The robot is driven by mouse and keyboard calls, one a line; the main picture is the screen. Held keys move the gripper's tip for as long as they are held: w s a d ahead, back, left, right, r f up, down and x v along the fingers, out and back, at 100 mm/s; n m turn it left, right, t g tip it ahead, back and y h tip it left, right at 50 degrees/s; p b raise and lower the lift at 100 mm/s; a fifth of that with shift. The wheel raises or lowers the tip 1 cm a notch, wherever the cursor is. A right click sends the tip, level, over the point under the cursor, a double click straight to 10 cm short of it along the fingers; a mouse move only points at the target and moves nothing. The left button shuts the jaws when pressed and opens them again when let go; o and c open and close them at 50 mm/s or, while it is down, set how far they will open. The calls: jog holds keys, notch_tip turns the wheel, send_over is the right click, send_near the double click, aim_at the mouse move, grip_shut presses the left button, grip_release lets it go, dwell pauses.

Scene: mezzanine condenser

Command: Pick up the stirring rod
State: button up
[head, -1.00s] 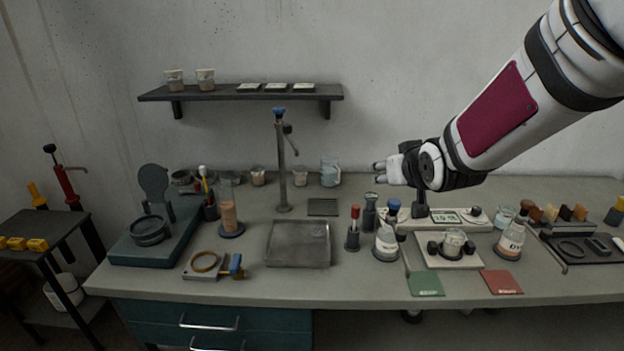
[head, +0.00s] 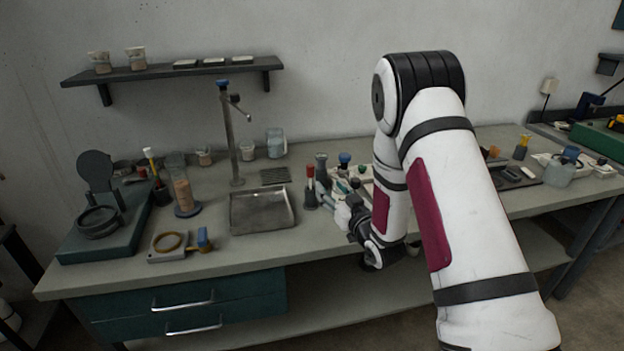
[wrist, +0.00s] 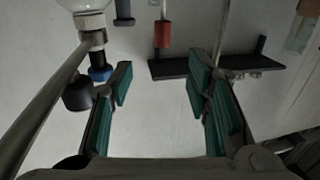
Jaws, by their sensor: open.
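The red-topped tool (head: 310,187) stands just left of my gripper. A metal tray (head: 262,210) lies further left on the bench (head: 225,258). A wall shelf (head: 175,71) is above.

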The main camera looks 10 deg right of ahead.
aim_at(312, 171)
jog(key=w, duration=0.2)
jog(key=w+a, duration=0.1)
jog(key=w, duration=0.5)
jog(key=shift+a, duration=0.3)
jog(key=shift+w+a+f, duration=0.1)
jog(key=shift+w+a, duration=0.15)
jog(key=shift+w, duration=0.65)
jog(key=shift+w+a, duration=0.2)
jog(key=shift+w, duration=0.65)
jog(key=shift+w+a+f, duration=0.1)
jog(key=shift+w+a, duration=0.15)
jog(key=shift+w, duration=0.65)
jog(key=c, duration=1.1)
